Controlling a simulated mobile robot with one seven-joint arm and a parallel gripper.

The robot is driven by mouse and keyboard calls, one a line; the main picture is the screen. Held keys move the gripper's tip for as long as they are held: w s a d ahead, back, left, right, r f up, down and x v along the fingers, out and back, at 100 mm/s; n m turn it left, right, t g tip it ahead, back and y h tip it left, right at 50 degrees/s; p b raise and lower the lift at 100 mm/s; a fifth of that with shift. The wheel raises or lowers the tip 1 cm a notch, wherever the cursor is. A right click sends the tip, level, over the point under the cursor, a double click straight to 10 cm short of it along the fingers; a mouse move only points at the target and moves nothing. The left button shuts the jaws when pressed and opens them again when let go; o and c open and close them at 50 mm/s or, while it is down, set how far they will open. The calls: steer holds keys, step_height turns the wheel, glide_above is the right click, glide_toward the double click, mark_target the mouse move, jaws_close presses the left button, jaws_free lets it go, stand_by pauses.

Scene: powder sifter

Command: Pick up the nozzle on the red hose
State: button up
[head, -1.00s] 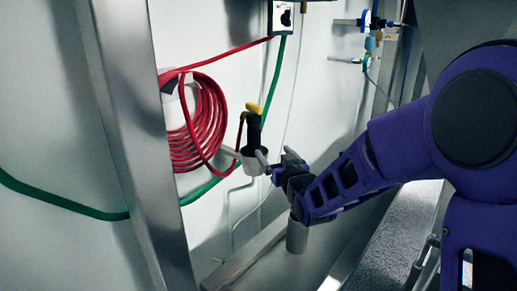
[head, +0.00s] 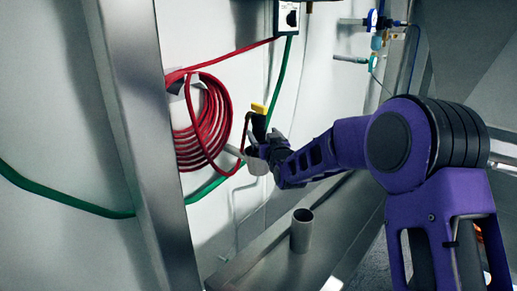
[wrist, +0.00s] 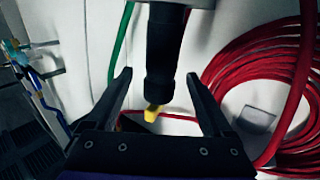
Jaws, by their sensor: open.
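The nozzle (head: 259,125) is black with a yellow part at its upper end. It stands upright in a white holder (head: 254,166) by the wall, next to the coiled red hose (head: 217,115). My gripper (head: 266,149) is at the nozzle from the right and hides part of it in the head view. In the wrist view the black nozzle (wrist: 162,50) lies between the two spread fingers of my gripper (wrist: 158,76), with a gap on each side. Its yellow part (wrist: 152,113) shows nearer the palm. The fingers are open and hold nothing.
A metal post (head: 143,130) stands left of the coil. A green hose (head: 75,203) runs along the wall. A short metal pipe (head: 301,230) rises from the ledge below my arm. Valves with a blue gauge (head: 372,18) are at upper right.

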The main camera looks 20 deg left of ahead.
mark_target(261, 129)
steer(key=shift+p+x, duration=0.3)
steer(key=shift+x, duration=2.2)
steer(key=shift+r, duration=0.2)
jaws_close()
steer(key=shift+r, duration=0.1)
